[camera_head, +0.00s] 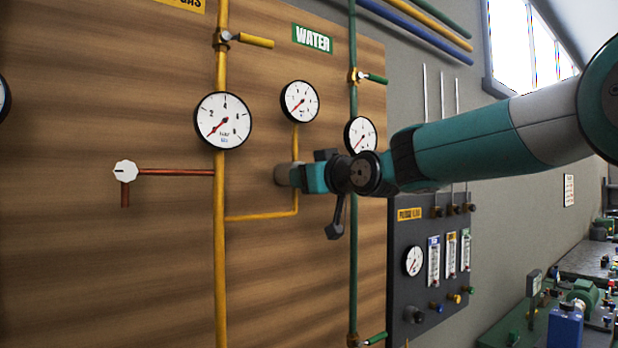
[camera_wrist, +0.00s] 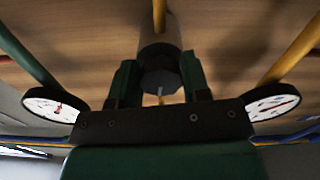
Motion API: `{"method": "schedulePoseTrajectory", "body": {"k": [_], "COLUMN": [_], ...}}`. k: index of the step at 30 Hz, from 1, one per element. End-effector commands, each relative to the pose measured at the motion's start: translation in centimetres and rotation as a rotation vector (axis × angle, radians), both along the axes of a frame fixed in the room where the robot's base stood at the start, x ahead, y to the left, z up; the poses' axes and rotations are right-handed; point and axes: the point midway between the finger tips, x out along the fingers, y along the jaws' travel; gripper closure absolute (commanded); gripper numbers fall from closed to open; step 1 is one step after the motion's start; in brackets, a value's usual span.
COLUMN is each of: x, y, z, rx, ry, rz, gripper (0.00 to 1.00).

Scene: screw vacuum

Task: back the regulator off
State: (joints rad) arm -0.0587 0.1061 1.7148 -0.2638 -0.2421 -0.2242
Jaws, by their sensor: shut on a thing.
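The regulator (camera_head: 284,174) is a grey round body on the yellow pipe of the wooden panel, just below a small white gauge (camera_head: 299,101). My gripper (camera_head: 302,177) is at its front, shut on it. In the wrist view the regulator's dark round knob (camera_wrist: 160,80) sits between the two green fingers of my gripper (camera_wrist: 158,82), with the grey body behind it. A larger white gauge (camera_head: 223,120) is on the yellow pipe to the left. The red needles of both gauges point to the lower left. My gripper hides most of the knob in the head view.
A green pipe (camera_head: 352,270) runs down just right of my gripper. Another gauge (camera_head: 360,134) sits close above my wrist. A white tap (camera_head: 125,172) is at left. A grey purge panel (camera_head: 433,300) with flow meters stands at right.

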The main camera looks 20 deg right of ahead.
Motion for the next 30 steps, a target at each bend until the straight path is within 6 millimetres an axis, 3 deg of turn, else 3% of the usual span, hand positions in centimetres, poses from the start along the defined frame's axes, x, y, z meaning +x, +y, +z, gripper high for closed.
{"method": "schedulePoseTrajectory", "body": {"k": [11, 30], "x": [0.0, 0.1], "y": [-0.13, -0.37], "z": [-0.63, -0.4], "rx": [-0.185, -0.76], "ry": [-0.062, -0.246], "rz": [0.0, 0.0], "gripper": [0.8, 0.8]}}
